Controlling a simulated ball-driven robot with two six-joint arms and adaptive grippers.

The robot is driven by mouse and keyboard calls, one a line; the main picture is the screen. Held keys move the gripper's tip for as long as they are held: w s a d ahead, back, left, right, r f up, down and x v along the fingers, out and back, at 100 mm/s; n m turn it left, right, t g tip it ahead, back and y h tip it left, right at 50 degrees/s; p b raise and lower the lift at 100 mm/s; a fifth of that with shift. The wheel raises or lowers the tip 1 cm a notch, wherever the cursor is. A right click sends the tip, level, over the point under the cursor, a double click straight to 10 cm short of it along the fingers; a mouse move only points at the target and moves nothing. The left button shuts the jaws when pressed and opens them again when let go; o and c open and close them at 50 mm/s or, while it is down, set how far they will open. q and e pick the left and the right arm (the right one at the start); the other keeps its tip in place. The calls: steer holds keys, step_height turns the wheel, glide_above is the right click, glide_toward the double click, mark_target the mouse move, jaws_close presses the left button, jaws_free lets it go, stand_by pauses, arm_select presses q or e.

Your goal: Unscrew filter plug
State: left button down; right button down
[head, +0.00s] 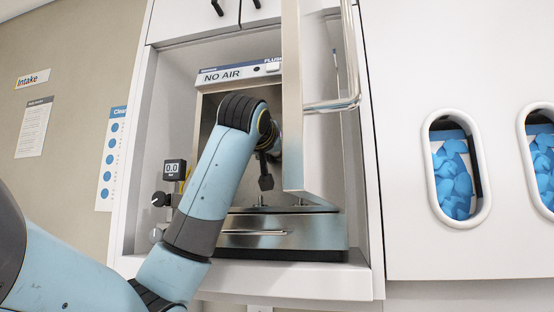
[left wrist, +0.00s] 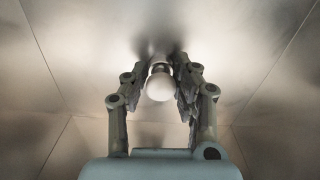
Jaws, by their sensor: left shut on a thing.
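In the left wrist view, the filter plug (left wrist: 159,84) is a small pale rounded knob at the centre, against the bare metal inside of the chamber. My left gripper (left wrist: 161,80) has its two fingers closed around the plug's sides and is shut on it. In the head view, my left arm reaches into the open autoclave (head: 262,240), and the gripper (head: 266,182) shows only in part, behind the wrist. The plug is hidden in the head view. My right gripper is not in view.
The autoclave door (head: 305,110) stands open right of my arm, with a bar handle (head: 335,106). A NO AIR sign (head: 222,76) is above the opening. A small gauge reading 0.0 (head: 174,169) and a black knob (head: 159,199) are at left. Bins of blue items (head: 453,175) are at right.

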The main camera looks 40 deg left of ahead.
arm_select(q)
steer(key=n+b, duration=0.2)
steer(key=n, duration=0.1)
steer(key=shift+f+n, duration=0.3)
steer(key=shift+r+n, duration=0.1)
steer(key=shift+n, duration=0.3)
steer(key=shift+r, duration=0.1)
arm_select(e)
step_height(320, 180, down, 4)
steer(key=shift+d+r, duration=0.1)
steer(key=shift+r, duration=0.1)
arm_select(q)
steer(key=shift+n+b, duration=0.3)
steer(key=shift+b, duration=0.15)
steer(key=n+b, duration=0.4)
steer(key=shift+f+n+b, duration=0.35)
steer(key=shift+n, duration=0.05)
steer(key=shift+n+b, duration=0.3)
steer(key=shift+n, duration=0.2)
steer(key=shift+r+n, duration=0.2)
steer(key=shift+n, duration=0.1)
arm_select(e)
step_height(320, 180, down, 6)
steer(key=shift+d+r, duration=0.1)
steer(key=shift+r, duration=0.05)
